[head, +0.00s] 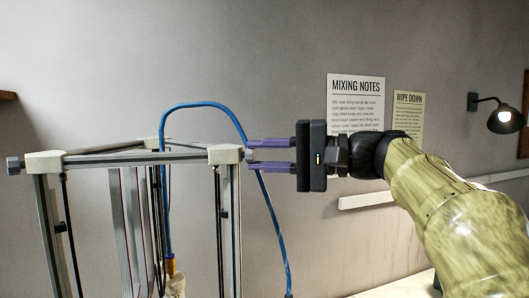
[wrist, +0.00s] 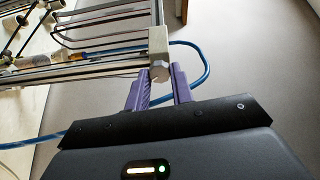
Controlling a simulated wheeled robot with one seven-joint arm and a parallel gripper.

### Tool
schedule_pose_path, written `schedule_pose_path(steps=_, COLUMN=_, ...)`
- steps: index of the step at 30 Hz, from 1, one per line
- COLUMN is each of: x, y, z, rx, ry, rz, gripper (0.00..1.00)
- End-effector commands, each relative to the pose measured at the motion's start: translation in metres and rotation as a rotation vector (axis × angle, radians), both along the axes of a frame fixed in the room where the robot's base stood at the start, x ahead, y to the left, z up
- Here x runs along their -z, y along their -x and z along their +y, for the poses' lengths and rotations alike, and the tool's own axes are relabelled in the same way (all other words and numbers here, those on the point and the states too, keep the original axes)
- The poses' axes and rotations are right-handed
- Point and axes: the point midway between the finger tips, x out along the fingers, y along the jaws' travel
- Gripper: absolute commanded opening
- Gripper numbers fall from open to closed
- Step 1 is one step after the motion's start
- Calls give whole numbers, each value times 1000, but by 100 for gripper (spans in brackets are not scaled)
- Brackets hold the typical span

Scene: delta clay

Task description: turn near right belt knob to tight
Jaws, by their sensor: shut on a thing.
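The near right belt knob (wrist: 159,73) is a small grey faceted knob on the outer face of the frame's pale corner block (head: 225,154). My gripper (head: 252,155) reaches in from the right, level, with its two purple fingers one above the other in the head view. In the wrist view the fingers (wrist: 159,83) stand on either side of the knob, and they are shut on it. The fingers partly hide the knob in the head view. No mark showing how tight it is can be read.
A similar knob (head: 13,163) sticks out at the frame's left corner. A blue tube (head: 265,205) arches over the frame and hangs down just behind my fingers. Metal uprights (head: 230,225) stand below the corner block. A lamp (head: 502,118) and notices (head: 355,103) are on the wall.

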Motion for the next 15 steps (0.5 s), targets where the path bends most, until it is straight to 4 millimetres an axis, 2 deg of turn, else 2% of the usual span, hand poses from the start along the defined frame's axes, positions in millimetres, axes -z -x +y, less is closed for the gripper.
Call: schedule_pose_path(steps=15, x=0, y=0, z=0, rx=1, ry=-13, rz=43, gripper=0)
